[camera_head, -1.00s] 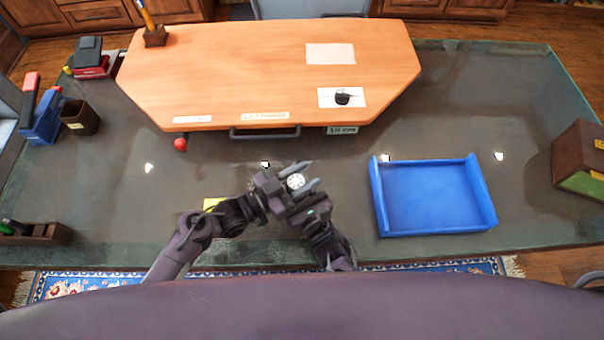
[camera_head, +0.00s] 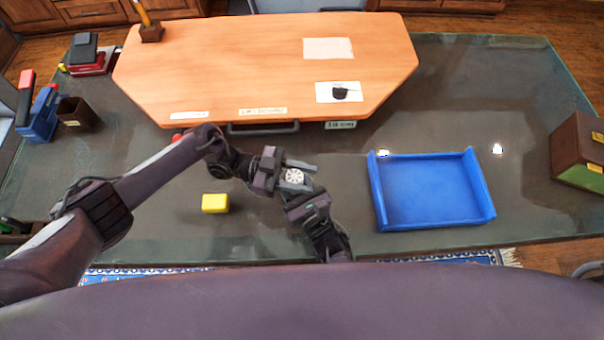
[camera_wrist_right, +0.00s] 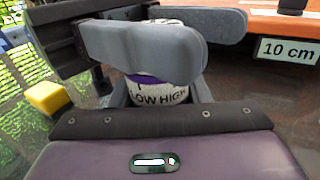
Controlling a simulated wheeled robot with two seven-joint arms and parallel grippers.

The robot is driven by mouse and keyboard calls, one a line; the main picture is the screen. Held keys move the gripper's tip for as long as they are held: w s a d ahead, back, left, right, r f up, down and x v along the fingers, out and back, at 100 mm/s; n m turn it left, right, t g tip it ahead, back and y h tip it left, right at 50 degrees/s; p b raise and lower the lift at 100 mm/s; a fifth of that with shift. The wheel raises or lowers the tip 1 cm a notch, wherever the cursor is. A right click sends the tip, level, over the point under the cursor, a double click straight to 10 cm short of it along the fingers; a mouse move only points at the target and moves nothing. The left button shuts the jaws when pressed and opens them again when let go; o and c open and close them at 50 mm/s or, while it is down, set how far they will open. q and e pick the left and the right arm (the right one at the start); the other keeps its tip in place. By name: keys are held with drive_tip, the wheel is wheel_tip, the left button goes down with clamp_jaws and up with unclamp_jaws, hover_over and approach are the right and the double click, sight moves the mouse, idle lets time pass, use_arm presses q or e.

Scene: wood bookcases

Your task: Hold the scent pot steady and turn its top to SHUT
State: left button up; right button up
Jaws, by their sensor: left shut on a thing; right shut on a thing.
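The scent pot (camera_head: 294,176) is a small white pot with a slotted pale top, upright between my two grippers. In the right wrist view its white body (camera_wrist_right: 158,95) shows the words LOW and HIGH and a purple band above them. My left gripper (camera_head: 290,170) comes in from the left and is shut on the pot's upper part; its grey fingers (camera_wrist_right: 150,50) cross in front of the top. My right gripper (camera_head: 297,186) is shut on the lower body from the near side. The SHUT mark and the pot's base are hidden.
A yellow block (camera_head: 215,203) lies left of the grippers. A blue tray (camera_head: 378,195) stands to the right. An orange board (camera_head: 250,70) with a dark handle (camera_head: 262,129) lies behind. A brown box (camera_head: 577,155) is at the far right. Glass between block and pot is clear.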

use_arm(q)
drive_tip(key=shift+s+d+m+g+y, duration=0.2)
drive_tip(key=shift+m+g, duration=0.15)
drive_tip(key=shift+g, duration=0.15)
drive_tip(key=shift+s+d+m+g+y, duration=0.1)
drive_tip(key=shift+m+g+y, duration=0.1)
drive_tip(key=shift+m+g, duration=0.25)
use_arm(e)
drive_tip(key=shift+a, duration=0.2)
use_arm(q)
drive_tip(key=shift+g, duration=0.25)
drive_tip(key=shift+a+m+g+y, duration=0.25)
drive_tip(key=shift+m+g+y, duration=0.2)
drive_tip(key=shift+g, duration=0.25)
drive_tip(key=o, duration=1)
drive_tip(key=shift+a, duration=0.1)
drive_tip(key=shift+w, duration=0.1)
use_arm(e)
drive_tip(key=shift+d, duration=0.1)
use_arm(q)
drive_tip(key=shift+a, duration=0.15)
drive_tip(key=v, duration=1.1)
drive_tip(key=shift+w+a, duration=0.15)
drive_tip(key=shift+a, duration=0.2)
